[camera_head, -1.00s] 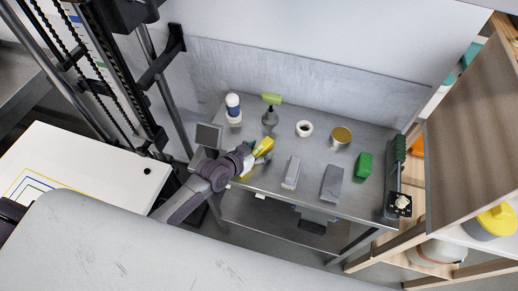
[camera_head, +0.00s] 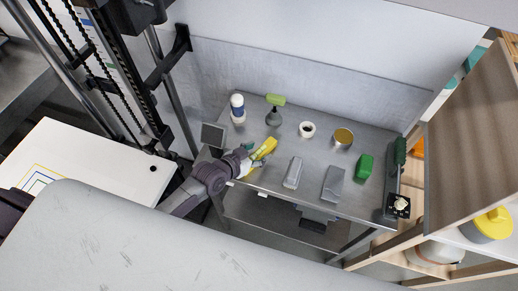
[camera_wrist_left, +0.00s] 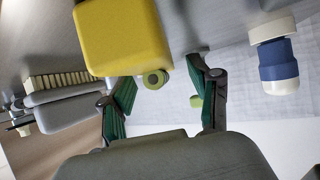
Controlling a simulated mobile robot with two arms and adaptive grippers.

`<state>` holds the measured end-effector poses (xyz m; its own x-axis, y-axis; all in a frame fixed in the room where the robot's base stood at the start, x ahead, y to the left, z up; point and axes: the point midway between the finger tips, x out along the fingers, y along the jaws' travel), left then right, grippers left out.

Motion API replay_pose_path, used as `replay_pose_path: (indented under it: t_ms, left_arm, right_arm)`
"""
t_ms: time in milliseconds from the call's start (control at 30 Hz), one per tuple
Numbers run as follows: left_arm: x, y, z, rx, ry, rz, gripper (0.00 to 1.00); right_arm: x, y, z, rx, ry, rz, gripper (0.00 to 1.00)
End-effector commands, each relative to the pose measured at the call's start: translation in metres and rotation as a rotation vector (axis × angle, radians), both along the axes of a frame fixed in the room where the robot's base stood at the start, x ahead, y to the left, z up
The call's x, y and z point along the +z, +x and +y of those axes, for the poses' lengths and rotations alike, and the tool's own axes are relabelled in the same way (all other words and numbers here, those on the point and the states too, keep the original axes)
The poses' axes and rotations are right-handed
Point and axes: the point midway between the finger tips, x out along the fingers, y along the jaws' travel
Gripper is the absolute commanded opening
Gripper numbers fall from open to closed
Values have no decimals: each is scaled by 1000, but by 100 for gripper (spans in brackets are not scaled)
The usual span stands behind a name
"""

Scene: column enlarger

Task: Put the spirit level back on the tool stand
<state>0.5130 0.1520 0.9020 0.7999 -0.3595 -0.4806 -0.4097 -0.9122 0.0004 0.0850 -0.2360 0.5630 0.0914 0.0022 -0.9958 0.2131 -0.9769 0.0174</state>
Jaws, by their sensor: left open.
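A yellow block-like tool (camera_head: 264,148), which looks like the spirit level, lies near the left front part of the grey metal table (camera_head: 318,150). It fills the upper left of the left wrist view (camera_wrist_left: 122,38). My left gripper (camera_head: 246,160) is at its near left end. In the left wrist view my gripper's green-padded fingers (camera_wrist_left: 163,98) are apart with nothing between them. The yellow tool lies just beyond and to the left of them; I cannot tell whether they touch. I cannot tell which thing is the tool stand.
Behind are a blue-white bottle (camera_head: 237,109), a green-topped spray bottle (camera_head: 274,110), a white roll (camera_head: 307,129) and a tin (camera_head: 343,137). Grey blocks (camera_head: 293,172) (camera_head: 333,184) and a green block (camera_head: 365,167) lie to the right. A small grey panel (camera_head: 213,135) stands left.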

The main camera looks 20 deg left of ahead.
Motion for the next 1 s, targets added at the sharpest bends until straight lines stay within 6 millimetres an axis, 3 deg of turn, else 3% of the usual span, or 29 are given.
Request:
replay_pose_path:
  t_ms: [1000]
  left_arm:
    - [21, -33, 15, 0, -1, 0, 62]
  right_arm:
    - [33, 0, 0, 0, 0, 0, 57]
